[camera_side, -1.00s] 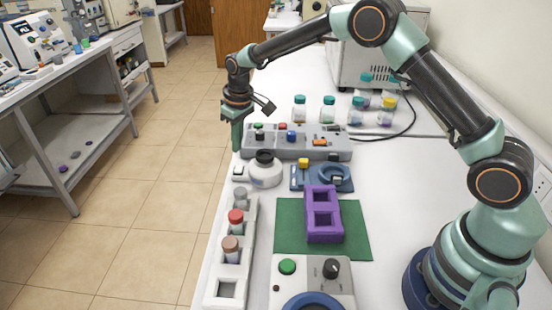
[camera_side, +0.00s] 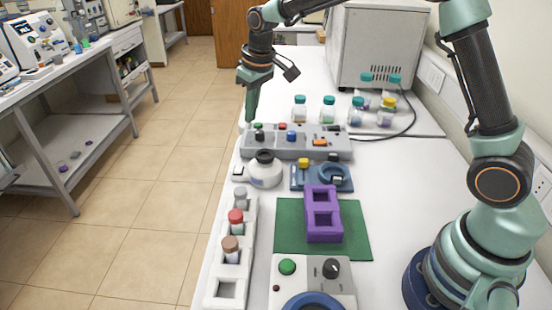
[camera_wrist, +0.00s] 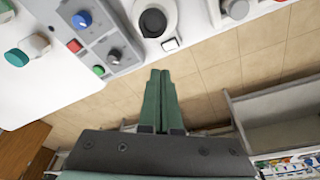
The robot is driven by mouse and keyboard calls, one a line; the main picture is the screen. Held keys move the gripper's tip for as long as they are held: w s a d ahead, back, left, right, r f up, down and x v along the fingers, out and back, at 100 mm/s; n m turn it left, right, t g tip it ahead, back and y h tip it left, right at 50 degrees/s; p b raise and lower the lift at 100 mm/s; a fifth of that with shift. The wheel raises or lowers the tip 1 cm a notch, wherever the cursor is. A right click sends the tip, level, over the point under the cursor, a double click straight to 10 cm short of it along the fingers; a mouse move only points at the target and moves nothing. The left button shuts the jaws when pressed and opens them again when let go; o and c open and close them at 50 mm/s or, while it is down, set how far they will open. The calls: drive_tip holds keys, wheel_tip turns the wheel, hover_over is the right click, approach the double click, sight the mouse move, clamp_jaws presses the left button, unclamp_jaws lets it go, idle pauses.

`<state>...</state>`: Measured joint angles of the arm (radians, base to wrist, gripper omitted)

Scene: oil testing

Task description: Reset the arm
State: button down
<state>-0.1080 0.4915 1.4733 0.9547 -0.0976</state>
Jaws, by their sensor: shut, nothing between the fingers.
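My gripper (camera_side: 250,105) is shut and empty in the side view. It points down near the left edge of the white bench, by the far left end of the grey control panel (camera_side: 270,148). In the wrist view my gripper's green fingers (camera_wrist: 161,80) lie together with nothing between them, and the tiled floor shows behind them. The control panel with its blue, red, green and black knobs (camera_wrist: 100,30) shows at the upper left there. My arm is raised, and its upper part runs out of the top of the side view.
A white rack (camera_side: 212,296) with capped vials lies along the bench's left edge. A purple holder (camera_side: 323,232) stands on a green mat (camera_side: 355,245). A white round device (camera_side: 265,175), a blue fixture (camera_side: 312,186) and several capped jars (camera_side: 328,109) stand nearby. A grey oven (camera_side: 375,50) is behind.

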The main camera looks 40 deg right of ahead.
drive_tip(key=s+d+r+m+t, duration=0.1)
drive_tip(key=s+d+r, duration=0.2)
drive_tip(key=s+r, duration=0.6)
drive_tip(key=s+d+f+m+t, duration=0.1)
drive_tip(key=s+d+t, duration=0.1)
drive_tip(key=s, duration=1.2)
drive_tip(key=shift+d+f, duration=0.3)
drive_tip(key=shift+f, duration=0.1)
